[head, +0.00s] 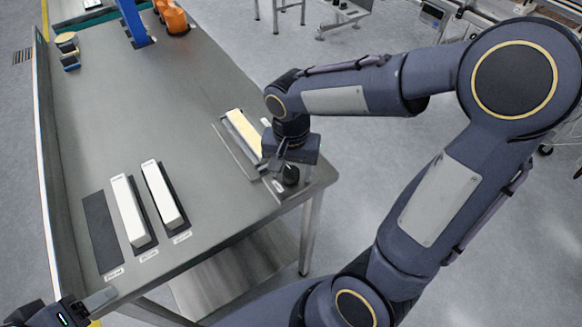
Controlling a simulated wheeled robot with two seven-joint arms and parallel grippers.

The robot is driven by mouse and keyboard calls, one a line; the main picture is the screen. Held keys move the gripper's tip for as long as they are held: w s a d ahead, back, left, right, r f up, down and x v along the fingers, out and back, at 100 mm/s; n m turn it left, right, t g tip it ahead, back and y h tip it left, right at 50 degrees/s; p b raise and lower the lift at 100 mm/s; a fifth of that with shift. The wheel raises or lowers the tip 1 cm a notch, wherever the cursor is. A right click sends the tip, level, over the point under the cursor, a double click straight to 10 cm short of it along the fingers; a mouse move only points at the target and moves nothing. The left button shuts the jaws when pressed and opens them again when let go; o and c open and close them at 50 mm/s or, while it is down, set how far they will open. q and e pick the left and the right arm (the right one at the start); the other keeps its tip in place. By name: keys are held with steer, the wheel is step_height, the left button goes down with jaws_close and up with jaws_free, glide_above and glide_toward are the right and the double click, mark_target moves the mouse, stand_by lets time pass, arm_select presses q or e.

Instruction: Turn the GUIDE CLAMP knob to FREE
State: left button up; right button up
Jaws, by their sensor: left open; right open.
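A small black knob (291,177) sits near the right front corner of the grey table, at the near end of a guide fixture (226,130) that holds a cream block (243,131). A small label lies beside the knob; its text is too small to read. My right gripper (279,168) points down right at the knob, open. Its body partly hides the knob, and I cannot tell if the fingers touch it. My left gripper (103,298) is at the bottom left by the table's near edge, open and partly cut off by the frame.
Two white blocks (128,210) (163,194) rest on dark mats, with an empty dark mat (102,232) to their left. A blue post (133,22) and an orange object (173,18) stand at the far end. The table's middle is clear.

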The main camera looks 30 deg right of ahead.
steer(key=c, duration=1)
steer(key=n, duration=0.4)
steer(key=shift+n+p, duration=0.35)
steer(key=shift+n, duration=0.05)
steer(key=n, duration=0.4)
steer(key=shift+p, duration=0.4)
steer(key=n+p, duration=0.1)
steer(key=n, duration=0.4)
steer(key=shift+r, duration=0.1)
steer(key=shift+n+p, duration=0.4)
steer(key=shift+n, duration=1.5)
